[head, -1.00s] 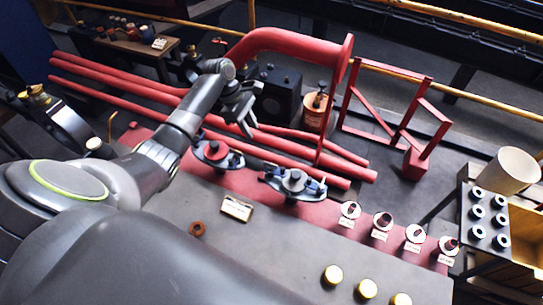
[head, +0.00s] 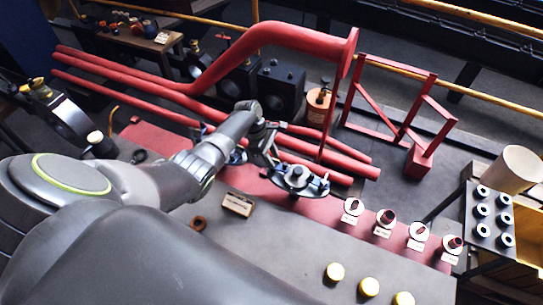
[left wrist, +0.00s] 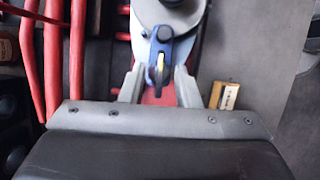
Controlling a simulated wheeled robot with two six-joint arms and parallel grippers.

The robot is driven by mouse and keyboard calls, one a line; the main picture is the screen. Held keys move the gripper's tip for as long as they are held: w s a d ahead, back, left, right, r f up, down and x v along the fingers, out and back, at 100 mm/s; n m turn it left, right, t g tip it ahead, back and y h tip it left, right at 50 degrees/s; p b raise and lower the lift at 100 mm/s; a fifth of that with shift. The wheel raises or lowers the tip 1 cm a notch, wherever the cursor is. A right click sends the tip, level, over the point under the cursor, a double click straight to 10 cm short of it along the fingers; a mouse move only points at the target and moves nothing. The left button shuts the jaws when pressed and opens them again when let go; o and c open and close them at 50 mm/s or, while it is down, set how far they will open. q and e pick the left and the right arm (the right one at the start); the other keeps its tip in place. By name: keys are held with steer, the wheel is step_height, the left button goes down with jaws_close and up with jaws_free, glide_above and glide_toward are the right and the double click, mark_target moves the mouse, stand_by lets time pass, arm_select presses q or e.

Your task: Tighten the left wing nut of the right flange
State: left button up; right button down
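In the head view my left gripper (head: 266,160) is at the flange's left side and partly hides the nut. My right gripper is out of view.
The left flange (head: 238,156) is partly hidden behind my left arm. Red pipes (head: 310,150) run behind the flanges. A small labelled block (head: 238,204) and brown ring (head: 198,223) lie in front.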

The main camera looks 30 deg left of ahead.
arm_select(q)
steer(key=shift+c, duration=0.4)
jaws_close()
steer(key=shift+m, duration=0.3)
steer(key=m+g+b, duration=0.1)
steer(key=m, duration=0.1)
steer(key=m+g+b, duration=0.1)
steer(key=m, duration=0.1)
steer(key=shift+w+m, duration=0.2)
steer(key=shift+m, duration=0.1)
steer(key=m+g+b, duration=0.1)
steer(key=m, duration=0.1)
steer(key=m+y+b, duration=0.1)
steer(key=m, duration=0.2)
steer(key=shift+w+d+g, duration=0.1)
steer(key=shift+g, duration=0.3)
steer(key=m, duration=0.2)
steer(key=m+y+b, duration=0.1)
steer(key=m, duration=0.1)
steer(key=shift+g+y, duration=0.3)
steer(key=shift+g, duration=0.1)
steer(key=shift+w+d+r+m+y+b, duration=0.15)
steer(key=shift+m+y, duration=0.25)
steer(key=shift+m, duration=0.7)
steer(key=shift+s+f+m+y+b, duration=0.15)
steer(key=shift+m+y, duration=0.25)
steer(key=shift+m, duration=0.7)
steer(key=shift+w+r, duration=0.1)
steer(key=shift+w, duration=0.05)
